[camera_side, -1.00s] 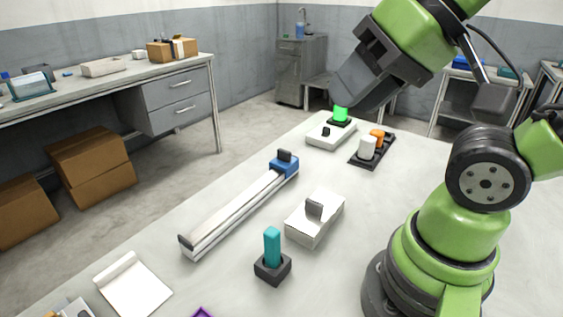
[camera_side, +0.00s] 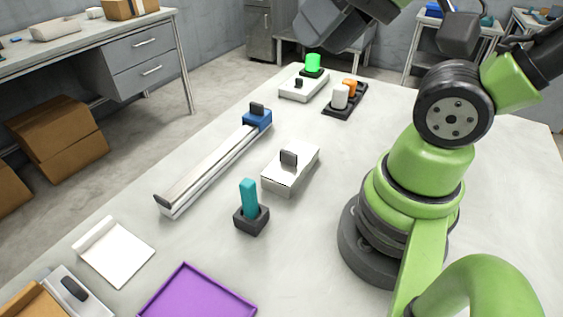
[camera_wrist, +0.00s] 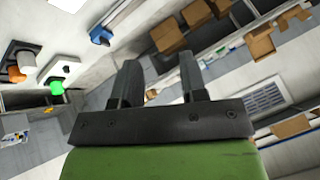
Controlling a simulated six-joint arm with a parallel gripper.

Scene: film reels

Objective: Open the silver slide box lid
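A light grey, silver-looking box (camera_side: 291,174) with a dark upright handle (camera_side: 289,158) on its top stands in the middle of the table in the side view. Its lid looks shut. I cannot tell for certain that it is the slide box. A second grey piece (camera_side: 82,297) with a dark knob is cut off at the lower left. My gripper (camera_side: 327,27) is high at the far end of the table, above the green button in the picture and well away from the box. In the wrist view my gripper's two fingers (camera_wrist: 159,65) are apart with nothing between them.
A long rail with a blue slider (camera_side: 257,119) lies left of the box. A teal peg in a dark holder (camera_side: 250,219) stands in front. A green button (camera_side: 314,62), a white and orange rack (camera_side: 345,98), a white pad (camera_side: 114,254) and a purple tray (camera_side: 190,270) are also around.

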